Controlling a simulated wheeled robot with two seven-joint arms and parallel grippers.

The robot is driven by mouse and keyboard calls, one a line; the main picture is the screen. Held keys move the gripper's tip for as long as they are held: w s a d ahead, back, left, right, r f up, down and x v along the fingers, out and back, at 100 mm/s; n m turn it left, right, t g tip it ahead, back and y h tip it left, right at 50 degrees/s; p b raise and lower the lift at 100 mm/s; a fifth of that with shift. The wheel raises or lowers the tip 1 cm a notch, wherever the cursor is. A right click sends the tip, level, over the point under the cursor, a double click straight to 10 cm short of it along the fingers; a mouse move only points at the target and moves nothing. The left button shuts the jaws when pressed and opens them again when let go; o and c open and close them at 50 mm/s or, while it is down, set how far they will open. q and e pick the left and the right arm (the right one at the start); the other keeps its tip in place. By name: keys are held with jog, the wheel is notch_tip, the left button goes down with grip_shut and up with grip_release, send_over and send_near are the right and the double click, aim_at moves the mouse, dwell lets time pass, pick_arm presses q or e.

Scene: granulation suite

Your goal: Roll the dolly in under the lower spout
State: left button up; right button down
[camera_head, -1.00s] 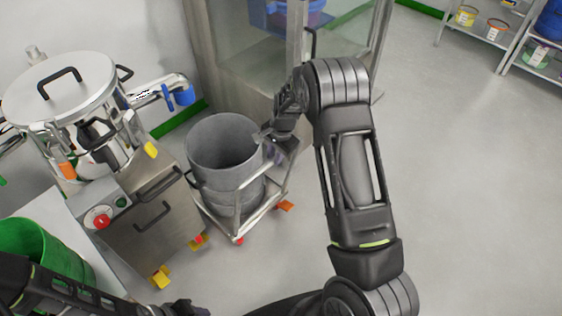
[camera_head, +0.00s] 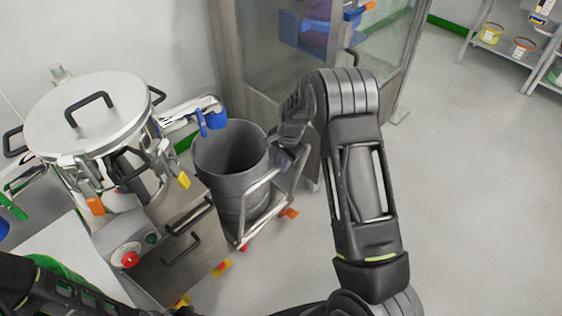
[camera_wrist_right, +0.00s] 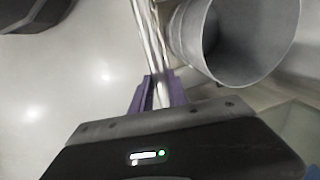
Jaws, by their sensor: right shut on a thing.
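The dolly (camera_head: 281,203) is a low metal frame with a rail handle and orange-red casters. A grey open drum (camera_head: 232,190) stands upright on it. My right gripper (camera_head: 284,157) is shut on the dolly's handle; in the right wrist view its purple fingers (camera_wrist_right: 158,92) close around the rail (camera_wrist_right: 150,40), beside the drum (camera_wrist_right: 240,40). The lower spout (camera_head: 190,109), a steel pipe with blue fittings, juts right from the lidded steel vessel (camera_head: 90,120). Its end overlaps the drum's back-left rim in the head view. My left forearm shows at lower left; its gripper is not visible.
The vessel's steel cabinet (camera_head: 180,262), with a red button and yellow-orange feet, stands close left of the dolly. A glass-fronted booth (camera_head: 375,75) stands behind. A green tub (camera_head: 62,275) is at lower left. Shelves (camera_head: 512,55) stand far right. Floor on the right is clear.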

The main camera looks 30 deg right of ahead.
jog(key=shift+w+a+r, duration=0.1)
jog(key=shift+w+r, duration=0.05)
jog(key=shift+w, duration=0.15)
jog(key=c, duration=1.5)
grip_release()
jog(key=shift+w, duration=0.1)
jog(key=shift+c, duration=0.2)
jog(key=shift+o, duration=1.2)
notch_tip(320, 180, up, 7)
jog(key=s, duration=0.1)
jog(key=shift+s+d+r, duration=0.2)
jog(key=shift+s, duration=0.15)
